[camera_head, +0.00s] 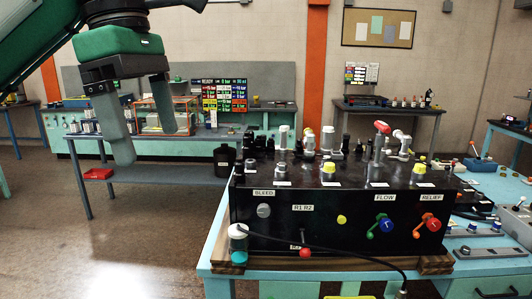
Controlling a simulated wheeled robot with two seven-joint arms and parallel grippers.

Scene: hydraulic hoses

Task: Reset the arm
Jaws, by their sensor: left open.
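My left gripper (145,146) hangs from the upper left of the head view, green at the wrist with two grey fingers pointing down. Its fingers are spread and nothing is between them. It is in the air, left of and apart from the black hydraulic box (340,219). The box carries labels BLEED, R1 R2, FLOW and RELIEF, a blue knob (384,223), an orange-red knob (430,222) and several fittings on top. A black hose (320,249) runs from a white and teal fitting (238,243) along the box's front. My right gripper is not in view.
The box stands on wooden strips (420,265) on a light blue table (222,270). Small parts lie at the right, beside a blue and red tool (479,162). Open floor (120,240) shows at the lower left.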

